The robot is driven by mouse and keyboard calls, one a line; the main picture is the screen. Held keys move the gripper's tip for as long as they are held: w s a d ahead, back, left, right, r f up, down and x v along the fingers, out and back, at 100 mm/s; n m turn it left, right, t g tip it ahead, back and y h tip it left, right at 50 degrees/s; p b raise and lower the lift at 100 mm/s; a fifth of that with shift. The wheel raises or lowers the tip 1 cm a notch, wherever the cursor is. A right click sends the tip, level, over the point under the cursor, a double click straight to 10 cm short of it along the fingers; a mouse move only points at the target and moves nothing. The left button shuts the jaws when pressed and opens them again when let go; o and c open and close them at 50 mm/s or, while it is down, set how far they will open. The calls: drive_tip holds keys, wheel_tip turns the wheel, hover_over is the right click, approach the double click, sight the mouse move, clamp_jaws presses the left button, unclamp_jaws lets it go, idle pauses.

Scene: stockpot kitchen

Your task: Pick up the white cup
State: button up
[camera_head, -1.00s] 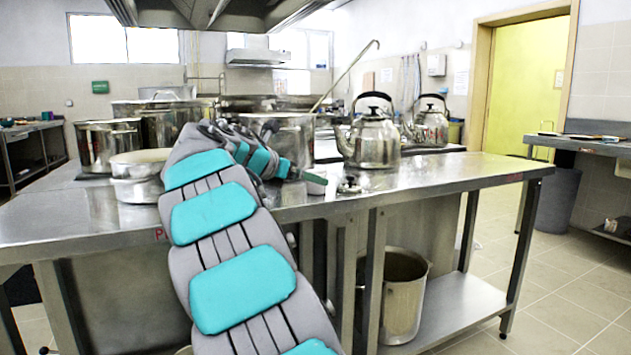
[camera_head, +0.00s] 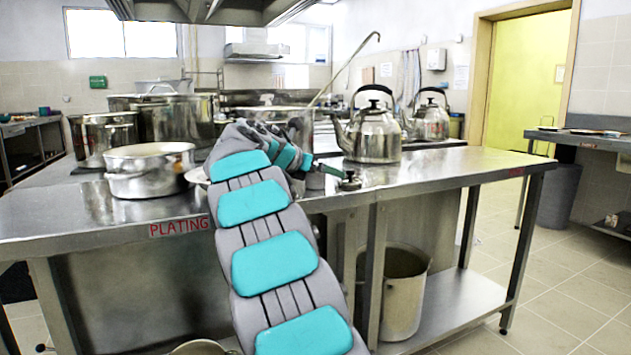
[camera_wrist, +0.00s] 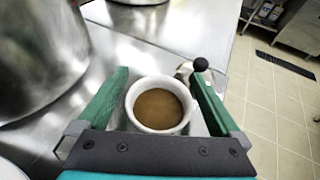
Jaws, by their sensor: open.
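The white cup (camera_wrist: 131,108) holds brown liquid and stands upright on the steel counter in the wrist view. My gripper (camera_wrist: 159,73) is open, with one green finger on each side of the cup. The cup lies between the fingers, close to the palm; I cannot tell if either finger touches it. In the head view my gripper (camera_head: 325,172) is low over the counter's front edge, and the cup is mostly hidden behind it.
A small lid with a black knob (camera_wrist: 200,65) sits beside the right finger. A large steel pot (camera_wrist: 35,60) stands close on the left. Two kettles (camera_head: 373,138) stand farther back. The counter (camera_head: 440,172) is clear to the right.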

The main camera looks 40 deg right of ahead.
drive_tip(key=c, duration=1.5)
